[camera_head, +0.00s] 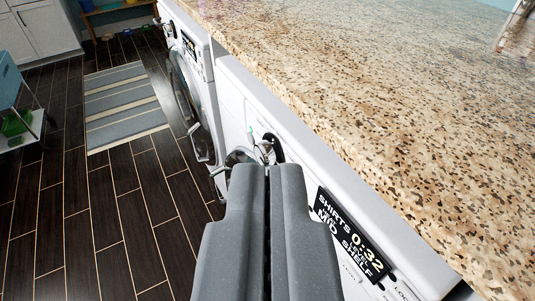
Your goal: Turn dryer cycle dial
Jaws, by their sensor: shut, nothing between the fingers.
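The near white machine (308,160) stands under the countertop, with a lit black display (351,237) reading "SHIRTS", "0:32" and "MID SHELF". A round dial with a dark ring and a metallic knob (265,150) shows on its front panel, just beyond my fingertips. My gripper (267,168) is shut and empty, its grey fingers pointing away from me toward the dial. The fingertips overlap the lower edge of the dial in the picture; I cannot tell whether they touch it. My fingers hide part of the panel and the machine's front below.
A speckled granite countertop (370,90) overhangs the machines on the right. A second white machine (192,75) stands farther along, its round door at the front. A striped rug (122,105) lies on the dark plank floor (90,215). A small cart (22,125) stands at the left.

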